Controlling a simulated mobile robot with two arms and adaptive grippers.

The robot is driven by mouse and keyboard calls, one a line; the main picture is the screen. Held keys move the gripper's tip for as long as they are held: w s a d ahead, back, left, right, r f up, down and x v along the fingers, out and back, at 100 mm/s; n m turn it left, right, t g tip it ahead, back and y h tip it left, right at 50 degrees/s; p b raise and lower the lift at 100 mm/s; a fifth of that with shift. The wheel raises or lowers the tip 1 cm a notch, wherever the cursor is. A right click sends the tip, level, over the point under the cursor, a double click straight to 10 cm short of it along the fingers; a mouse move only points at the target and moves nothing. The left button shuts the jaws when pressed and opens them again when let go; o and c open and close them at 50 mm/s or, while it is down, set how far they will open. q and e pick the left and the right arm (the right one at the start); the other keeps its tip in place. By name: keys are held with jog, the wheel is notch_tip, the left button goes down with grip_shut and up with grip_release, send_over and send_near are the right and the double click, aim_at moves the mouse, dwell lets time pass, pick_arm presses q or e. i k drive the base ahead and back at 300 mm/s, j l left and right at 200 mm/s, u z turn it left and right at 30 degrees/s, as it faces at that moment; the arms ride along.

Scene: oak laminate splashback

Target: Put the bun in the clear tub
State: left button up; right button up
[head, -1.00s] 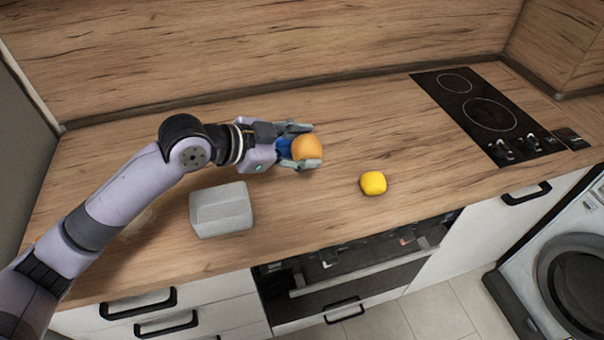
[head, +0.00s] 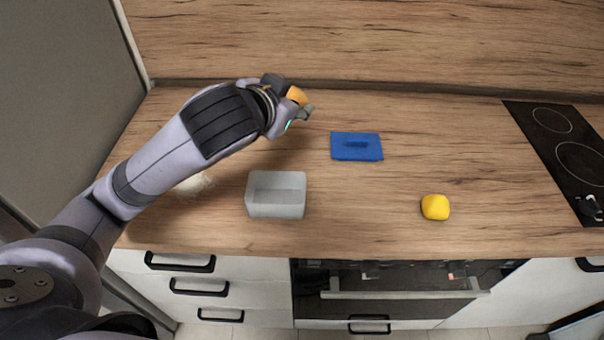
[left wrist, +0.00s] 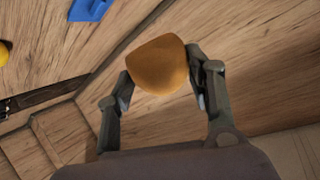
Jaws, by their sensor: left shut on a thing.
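The bun (head: 297,96) is a rounded orange-brown piece, held up over the back of the counter, left of its middle. My left gripper (head: 303,104) is shut on it. In the left wrist view the bun (left wrist: 158,66) sits between the two fingers; in the head view the gripper partly hides it. The clear tub (head: 275,208) is a pale grey, see-through box standing upright on the counter. Its top is open and it looks empty. The bun is apart from the tub, behind it and slightly right. My right gripper is not in view.
A blue slab with a raised handle (head: 357,153) lies right of the tub and farther back. A yellow rounded block (head: 435,207) lies near the front edge. A whitish item (head: 196,185) is partly hidden by my arm. A black hob (head: 570,150) is far right.

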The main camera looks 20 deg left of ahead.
aim_at(289, 203)
jog(key=i+l+u, duration=0.1)
jog(key=u, duration=0.3)
jog(key=l+u, duration=0.15)
jog(key=u, duration=0.25)
jog(key=i+l+u, duration=0.1)
jog(key=u, duration=0.3)
jog(key=l, duration=0.05)
